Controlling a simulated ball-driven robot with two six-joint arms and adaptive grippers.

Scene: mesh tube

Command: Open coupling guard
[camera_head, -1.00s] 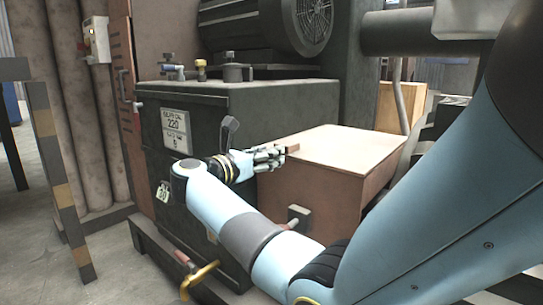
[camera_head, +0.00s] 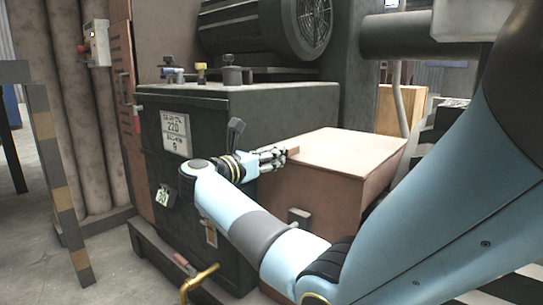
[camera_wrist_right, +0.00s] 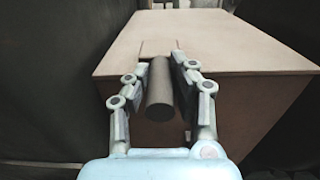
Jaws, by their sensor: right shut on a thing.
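The coupling guard is a copper-brown box with a flat lid (camera_head: 345,152), standing right of the dark tank in the head view. It also fills the middle of the right wrist view (camera_wrist_right: 215,50). My right gripper (camera_head: 280,156) is at the lid's near left edge. In the right wrist view my right gripper (camera_wrist_right: 160,78) has a finger on each side of a dark round handle (camera_wrist_right: 160,95) at the guard's front edge, and is shut on it. The lid looks level and closed. My left gripper is not in view.
A dark tank (camera_head: 235,105) with knobs on top and a white label (camera_head: 174,133) stands directly left of the guard. A motor with a fan grille (camera_head: 313,22) is behind. A yellow-handled valve (camera_head: 199,281) sits low in front. A latch (camera_head: 298,217) is on the guard's front.

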